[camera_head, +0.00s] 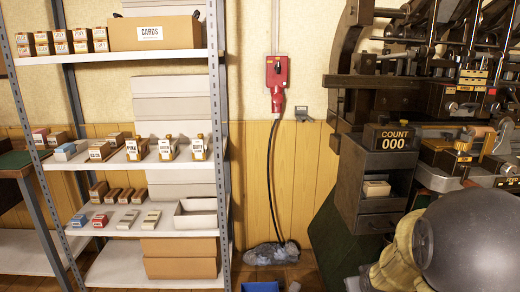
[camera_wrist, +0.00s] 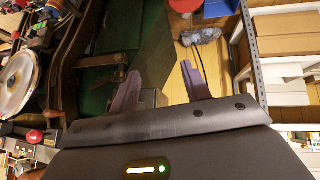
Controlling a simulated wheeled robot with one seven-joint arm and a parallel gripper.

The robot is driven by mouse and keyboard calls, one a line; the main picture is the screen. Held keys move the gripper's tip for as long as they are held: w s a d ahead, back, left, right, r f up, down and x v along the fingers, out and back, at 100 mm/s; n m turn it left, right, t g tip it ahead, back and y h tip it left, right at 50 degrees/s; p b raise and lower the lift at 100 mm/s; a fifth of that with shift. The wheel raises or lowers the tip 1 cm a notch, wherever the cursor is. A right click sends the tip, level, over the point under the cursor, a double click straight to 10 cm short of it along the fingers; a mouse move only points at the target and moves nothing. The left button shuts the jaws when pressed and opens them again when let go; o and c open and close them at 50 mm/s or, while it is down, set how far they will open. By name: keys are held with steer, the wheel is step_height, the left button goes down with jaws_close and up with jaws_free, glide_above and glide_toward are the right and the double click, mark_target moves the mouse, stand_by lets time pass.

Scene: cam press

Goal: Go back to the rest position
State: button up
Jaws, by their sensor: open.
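My gripper shows in the wrist view (camera_wrist: 160,85), its two purple-grey fingers standing well apart with nothing between them. Behind the fingers are wood panelling and the dark green side of the press. In the head view, part of my arm fills the lower right corner as a large dark round shape, and the fingers cannot be seen there. The press (camera_head: 400,95) stands at the right with a counter box (camera_head: 390,138) reading COUNT 000. My gripper touches nothing that I can see.
A metal shelf unit (camera_head: 130,163) at the left holds labelled boxes, blocks and an open white tray (camera_head: 196,213). A blue bin (camera_head: 260,286) stands on the floor.

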steer(key=s+a+f+g+y, duration=0.2)
steer(key=s+a+g, duration=0.2)
steer(key=s+a, duration=0.85)
step_height(320, 180, up, 29)
steer(key=p, duration=2.8)
steer(key=shift+s+g, duration=0.35)
steer(key=shift+g, duration=0.05)
steer(key=shift+d+f, duration=0.1)
steer(key=shift+f, duration=0.05)
steer(key=shift+w, duration=0.15)
